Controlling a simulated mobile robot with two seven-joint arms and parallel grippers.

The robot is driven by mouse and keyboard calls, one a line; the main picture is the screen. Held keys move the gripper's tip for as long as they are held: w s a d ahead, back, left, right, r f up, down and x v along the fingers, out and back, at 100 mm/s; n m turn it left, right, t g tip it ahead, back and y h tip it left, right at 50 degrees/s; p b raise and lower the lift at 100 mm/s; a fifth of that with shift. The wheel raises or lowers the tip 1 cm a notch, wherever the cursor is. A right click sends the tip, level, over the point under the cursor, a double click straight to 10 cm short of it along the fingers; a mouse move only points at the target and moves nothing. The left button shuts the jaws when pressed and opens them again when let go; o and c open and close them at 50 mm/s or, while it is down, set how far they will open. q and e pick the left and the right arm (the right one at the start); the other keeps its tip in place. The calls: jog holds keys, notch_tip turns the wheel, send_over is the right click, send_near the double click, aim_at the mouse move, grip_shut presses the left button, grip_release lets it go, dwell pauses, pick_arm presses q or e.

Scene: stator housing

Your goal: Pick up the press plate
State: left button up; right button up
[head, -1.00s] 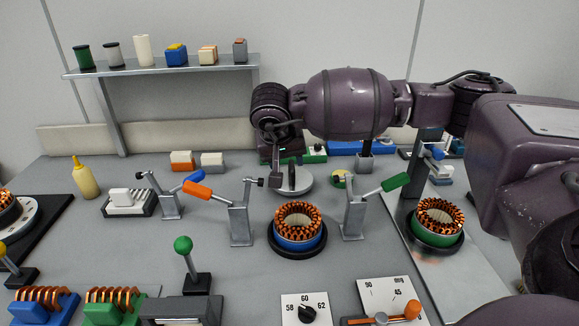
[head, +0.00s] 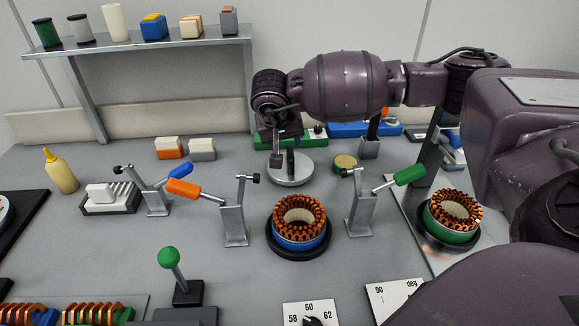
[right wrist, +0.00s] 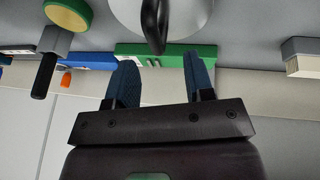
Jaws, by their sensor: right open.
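The press plate (head: 291,176) is a round pale grey disc with a dark upright handle, lying on the table behind the stators. In the right wrist view the plate (right wrist: 188,14) is at the top edge, partly cut off, with its dark handle in front. My right gripper (head: 277,160) is at the plate, by its handle. In the right wrist view the two blue fingers of the gripper (right wrist: 157,62) are apart, with nothing between them; the handle is just beyond their tips. My left gripper is out of view.
A stator in a blue ring (head: 299,238) stands in front, between clamps with an orange handle (head: 183,188) and a green handle (head: 409,175). A yellow-topped round part (head: 345,162) is right of the plate. A green block (head: 313,136) lies behind it.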

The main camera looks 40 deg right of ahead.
aim_at(289, 151)
jog(key=x, duration=0.5)
jog(key=shift+s+d+f+b, duration=0.15)
jog(key=shift+s+f+b, duration=0.15)
jog(key=shift+f, duration=0.05)
jog(key=shift+r, duration=0.1)
grip_shut()
